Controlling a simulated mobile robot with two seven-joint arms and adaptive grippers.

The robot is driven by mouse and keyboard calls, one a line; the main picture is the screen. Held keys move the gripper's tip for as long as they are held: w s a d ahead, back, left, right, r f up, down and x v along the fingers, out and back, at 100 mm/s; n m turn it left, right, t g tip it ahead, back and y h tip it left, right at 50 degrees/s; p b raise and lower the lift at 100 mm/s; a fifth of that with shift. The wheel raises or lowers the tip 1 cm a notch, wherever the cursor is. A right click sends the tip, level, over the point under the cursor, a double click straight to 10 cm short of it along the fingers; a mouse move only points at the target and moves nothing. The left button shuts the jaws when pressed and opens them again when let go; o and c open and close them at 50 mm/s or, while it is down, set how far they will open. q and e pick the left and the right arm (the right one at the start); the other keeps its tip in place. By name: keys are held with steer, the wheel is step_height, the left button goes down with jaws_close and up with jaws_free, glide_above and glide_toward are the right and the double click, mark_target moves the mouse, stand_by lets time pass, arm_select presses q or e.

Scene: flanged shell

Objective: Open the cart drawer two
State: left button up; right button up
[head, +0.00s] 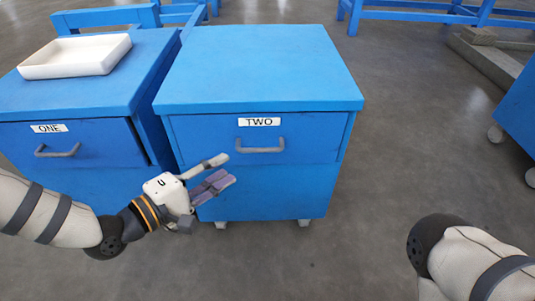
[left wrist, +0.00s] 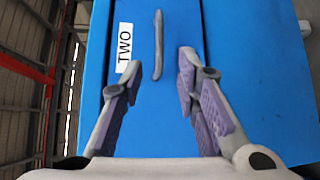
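The blue cart (head: 258,70) with the label TWO (head: 259,122) stands in the middle of the head view. Its drawer front (head: 205,140) looks shut, with a grey bar handle (head: 261,147) below the label. My left gripper (head: 222,169) is open and empty, in front of the cart, left of and lower than the handle. In the left wrist view the handle (left wrist: 158,45) lies ahead of the two spread fingers (left wrist: 160,85), apart from them. The label TWO (left wrist: 125,47) is beside it. Only part of my right arm shows at lower right of the head view; its gripper is out of view.
A second blue cart (head: 120,85) labelled ONE (head: 49,128) stands close on the left, with a white tray (head: 75,56) on top. Another blue cart (head: 520,115) on wheels is at the right edge. Grey floor (head: 410,140) is clear right of cart TWO.

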mark_target(254, 151)
arm_select(q)
steer(key=b+x, duration=0.2)
steer(key=x, duration=0.8)
steer(key=shift+d, duration=0.25)
steer(key=shift+w+d+b, duration=0.15)
steer(key=shift+d+b, duration=0.05)
steer(key=shift+b, duration=0.1)
arm_select(e)
steer(key=shift+s+a+f, duration=0.1)
steer(key=shift+s+f, duration=0.15)
steer(key=shift+f, duration=0.3)
steer(key=shift+s+a+f, duration=0.1)
steer(key=shift+s+f, duration=0.15)
steer(key=shift+f, duration=0.3)
arm_select(q)
steer(key=shift+c, duration=0.3)
jaws_close()
